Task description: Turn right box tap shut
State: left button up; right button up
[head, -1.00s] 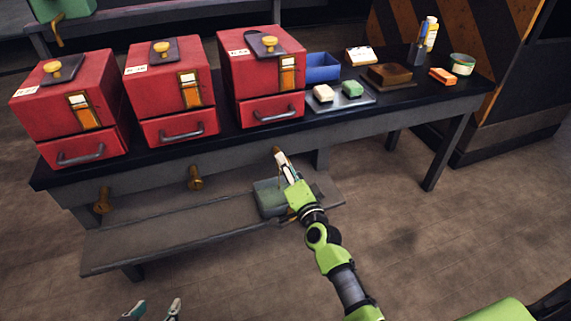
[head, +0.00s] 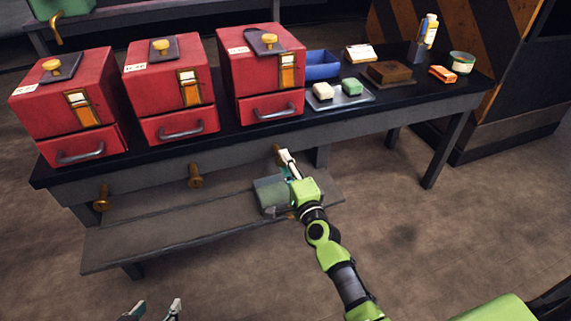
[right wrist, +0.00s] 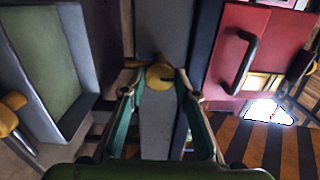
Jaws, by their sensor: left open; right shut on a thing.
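Three brass taps stick out from the front edge of the bench, below the red boxes. The right box (head: 262,60) stands above the right tap (head: 277,150). My right gripper (head: 286,158) is at this tap and hides part of it. In the right wrist view, the yellow tap handle (right wrist: 158,74) lies between the tips of my right gripper (right wrist: 160,90), which is shut on it. The middle tap (head: 195,176) and left tap (head: 102,199) are free. My left gripper (head: 152,310) is open and empty at the bottom edge, far from the taps.
A grey-green bin (head: 270,196) stands on the low shelf (head: 150,235), close under my right gripper. The floor in front is clear.

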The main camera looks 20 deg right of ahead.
jog(key=o, duration=1.1)
jog(key=shift+c, duration=0.2)
jog(key=s, duration=1.2)
jog(key=shift+d, duration=0.25)
